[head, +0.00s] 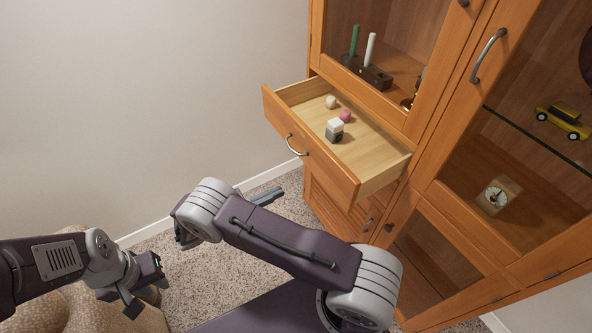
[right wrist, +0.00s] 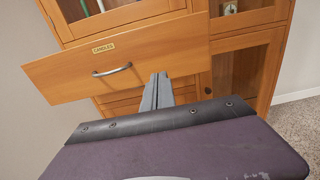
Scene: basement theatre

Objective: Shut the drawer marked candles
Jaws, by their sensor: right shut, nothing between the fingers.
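The wooden drawer marked candles (head: 325,163) is pulled far out of the cabinet in the head view. Its front, with a CANDLES label (right wrist: 103,48) and a curved metal handle (right wrist: 112,70), faces me in the right wrist view. Inside lie a cream piece (head: 331,102), a pink piece (head: 345,116) and a white and grey block (head: 335,129). My right gripper (head: 272,195) is shut and empty, low in front of the drawer; its fingers (right wrist: 157,88) overlap the front's lower right in the wrist view; contact is unclear. My left gripper (head: 148,298) looks open and empty, far lower left.
The cabinet's upper glass door (head: 392,98) shows candles behind it; a taller glass door (head: 450,150) with a handle is at right, a toy car (head: 563,120) and clock (head: 498,195) behind it. A tan cushion-like object (head: 65,300) is beneath my left arm. Carpet (head: 215,270) lies below.

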